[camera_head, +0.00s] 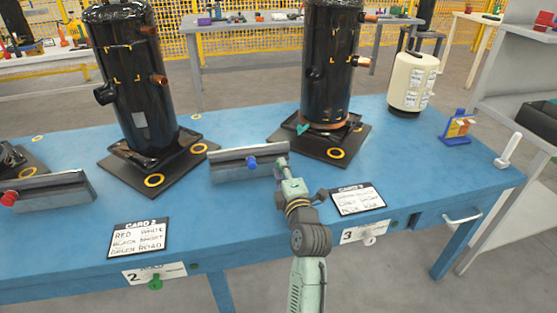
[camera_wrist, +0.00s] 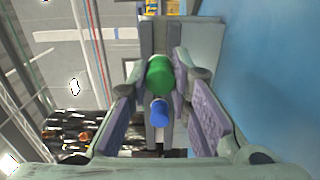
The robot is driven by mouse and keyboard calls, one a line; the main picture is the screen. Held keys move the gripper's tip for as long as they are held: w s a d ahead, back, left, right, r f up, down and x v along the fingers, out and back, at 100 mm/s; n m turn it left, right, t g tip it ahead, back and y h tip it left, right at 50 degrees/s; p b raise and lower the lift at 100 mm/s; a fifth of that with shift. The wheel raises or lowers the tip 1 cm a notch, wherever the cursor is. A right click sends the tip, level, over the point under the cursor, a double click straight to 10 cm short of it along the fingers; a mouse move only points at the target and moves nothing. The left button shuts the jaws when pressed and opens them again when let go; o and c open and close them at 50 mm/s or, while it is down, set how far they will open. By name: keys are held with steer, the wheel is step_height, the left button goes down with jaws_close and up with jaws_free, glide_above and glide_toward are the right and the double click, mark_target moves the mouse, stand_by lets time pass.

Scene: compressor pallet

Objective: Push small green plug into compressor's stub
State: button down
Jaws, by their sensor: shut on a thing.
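In the wrist view the small green plug (camera_wrist: 159,75) sits between the fingertips of my gripper (camera_wrist: 158,80), which is shut on it. In the head view my gripper (camera_head: 284,165) is at the right end of a grey angled rail (camera_head: 228,168), and the plug cannot be made out there. A black compressor (camera_head: 330,50) stands upright behind my gripper on a dark base plate. It has copper stubs (camera_head: 361,62) on its right side and a dark stub (camera_head: 314,73) on its front. The plug is apart from these stubs.
A blue plug (camera_head: 252,163) sits on the rail beside my gripper; it also shows in the wrist view (camera_wrist: 159,112). Another black compressor (camera_head: 130,75) stands left. Card 3 (camera_head: 358,198) lies right of my arm. A cream canister (camera_head: 412,80) stands at the back right.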

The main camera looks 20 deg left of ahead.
steer(key=shift+b+v, duration=0.3)
steer(key=shift+v, duration=1.05)
